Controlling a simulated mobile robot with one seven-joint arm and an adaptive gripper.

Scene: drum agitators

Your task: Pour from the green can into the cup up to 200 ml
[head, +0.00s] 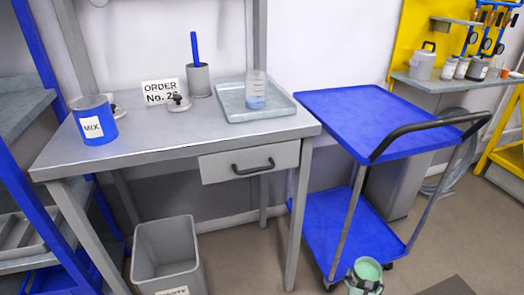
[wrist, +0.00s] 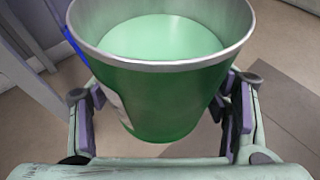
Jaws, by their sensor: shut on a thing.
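The green can (wrist: 165,95) fills the wrist view, open at the top, with pale green liquid (wrist: 160,37) inside and a metal rim. My gripper (wrist: 163,115) is shut on it, one finger on each side, and holds it about upright. In the head view the green can (head: 366,275) shows at the bottom edge, low in front of the blue cart, partly cut off. The clear cup (head: 255,90) stands on the grey tray on the table, with bluish content in its lower part. Its marks are too small to read.
The grey tray (head: 229,114) lies at the table's (head: 150,140) back right. A blue MIX can (head: 94,121), an order sign (head: 161,92) and a grey holder (head: 198,80) are also on the table. The blue cart (head: 350,118) has an empty top. A grey bin (head: 166,255) stands on the floor.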

